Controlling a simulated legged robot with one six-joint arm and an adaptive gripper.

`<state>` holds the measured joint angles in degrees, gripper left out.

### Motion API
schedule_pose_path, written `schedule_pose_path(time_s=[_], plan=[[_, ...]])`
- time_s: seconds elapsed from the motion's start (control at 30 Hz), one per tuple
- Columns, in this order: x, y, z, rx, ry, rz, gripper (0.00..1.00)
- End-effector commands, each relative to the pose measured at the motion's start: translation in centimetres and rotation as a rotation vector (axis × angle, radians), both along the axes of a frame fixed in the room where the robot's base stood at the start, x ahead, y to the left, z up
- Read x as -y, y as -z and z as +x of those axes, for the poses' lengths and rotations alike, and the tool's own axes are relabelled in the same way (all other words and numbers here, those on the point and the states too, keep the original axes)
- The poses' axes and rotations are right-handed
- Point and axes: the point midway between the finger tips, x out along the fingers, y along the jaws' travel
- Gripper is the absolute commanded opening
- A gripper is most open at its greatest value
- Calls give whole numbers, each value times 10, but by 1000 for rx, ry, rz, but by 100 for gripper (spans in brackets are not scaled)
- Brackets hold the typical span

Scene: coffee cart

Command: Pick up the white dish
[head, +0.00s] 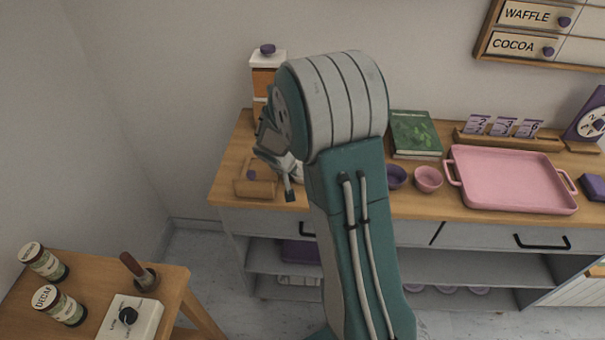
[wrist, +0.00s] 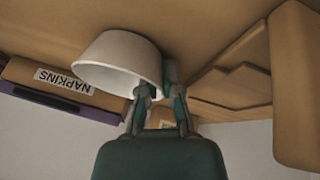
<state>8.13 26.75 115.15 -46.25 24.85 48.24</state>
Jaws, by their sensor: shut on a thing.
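The white dish (wrist: 118,58) is a small round bowl, seen large in the wrist view. My gripper (wrist: 168,88) is shut on the right side of its wall, near the rim. In the wrist view the wooden counter lies behind the dish's base; I cannot tell whether they touch. In the head view my gripper (head: 286,176) is low over the left end of the counter (head: 232,150). Only a sliver of the dish (head: 298,172) shows there, the rest hidden by my arm.
A wooden box (head: 256,186) stands close left of my gripper. A napkins box (wrist: 62,84) shows in the wrist view. Purple and pink (head: 428,179) bowls, a pink tray (head: 512,207) and a green book (head: 414,133) are to the right. A tall canister (head: 266,75) stands behind.

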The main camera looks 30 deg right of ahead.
Motion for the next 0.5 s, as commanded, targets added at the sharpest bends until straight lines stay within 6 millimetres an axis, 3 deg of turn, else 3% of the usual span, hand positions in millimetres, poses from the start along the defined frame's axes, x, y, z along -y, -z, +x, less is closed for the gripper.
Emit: schedule_pose_path(time_s=[0.33, 0.5], plan=[[0, -1, 0, 0, 0, 0, 0], [0, -11, 0, 3, 1, -2, 0]])
